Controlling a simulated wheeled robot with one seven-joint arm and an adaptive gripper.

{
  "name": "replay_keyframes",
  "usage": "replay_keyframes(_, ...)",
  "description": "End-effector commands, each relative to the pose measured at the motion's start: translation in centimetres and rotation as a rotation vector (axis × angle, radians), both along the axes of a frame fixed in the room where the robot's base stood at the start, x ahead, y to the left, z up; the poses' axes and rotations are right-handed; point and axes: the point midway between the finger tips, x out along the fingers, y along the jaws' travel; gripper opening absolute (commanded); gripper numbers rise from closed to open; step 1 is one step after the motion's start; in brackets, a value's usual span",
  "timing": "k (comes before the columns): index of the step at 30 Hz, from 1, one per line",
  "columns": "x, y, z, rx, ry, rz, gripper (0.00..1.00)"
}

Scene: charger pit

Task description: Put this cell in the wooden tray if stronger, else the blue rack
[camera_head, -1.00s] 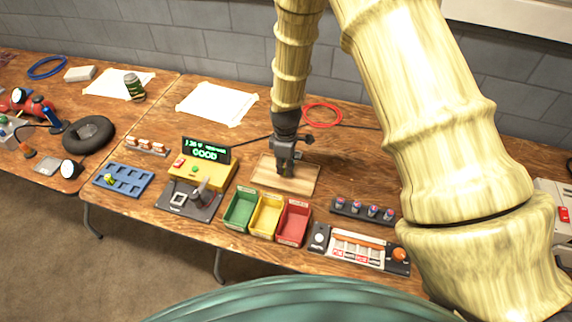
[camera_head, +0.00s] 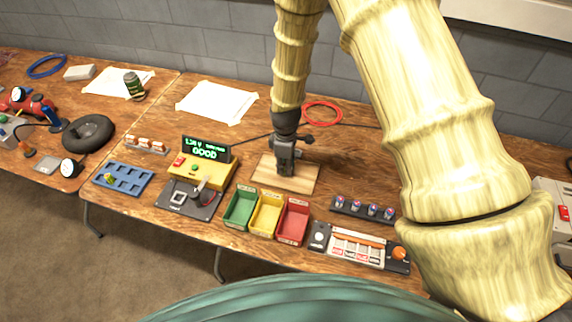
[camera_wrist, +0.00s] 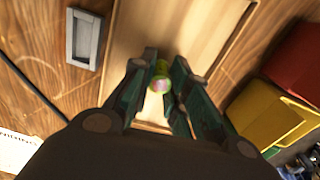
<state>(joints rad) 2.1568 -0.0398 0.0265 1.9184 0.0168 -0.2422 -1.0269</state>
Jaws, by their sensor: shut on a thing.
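My gripper (camera_head: 284,171) points down over the wooden tray (camera_head: 303,181). In the wrist view my gripper (camera_wrist: 160,78) is shut on a small yellow-green cell (camera_wrist: 160,71), seen end-on between the fingers. The wooden tray (camera_wrist: 207,38) lies beneath it; I cannot tell whether the cell touches the tray. In the head view the cell is hidden by the fingers. The blue rack (camera_head: 123,180) stands at the left and holds one small yellow-green cell (camera_head: 109,178). The yellow tester (camera_head: 200,173) has a lit display (camera_head: 205,149) reading GOOD, with a value of about 1.3 V.
Green (camera_head: 240,209), yellow (camera_head: 265,214) and red (camera_head: 293,222) bins stand in front of the tray. A black holder with several cells (camera_head: 364,209) and a control panel (camera_head: 358,248) are to the right. A red cable ring (camera_head: 322,114) lies behind.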

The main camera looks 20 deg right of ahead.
Motion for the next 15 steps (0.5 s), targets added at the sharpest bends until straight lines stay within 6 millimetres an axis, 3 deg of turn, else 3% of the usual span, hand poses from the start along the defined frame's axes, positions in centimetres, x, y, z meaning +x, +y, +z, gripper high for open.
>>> replay_keyframes(11,0.02,0.01,-0.25,0.0,0.0,0.001,0.0)
replay_keyframes(12,0.03,0.01,-0.25,0.0,0.0,0.001,0.19)
replay_keyframes(15,0.02,0.01,-0.25,0.0,0.0,0.001,0.37)
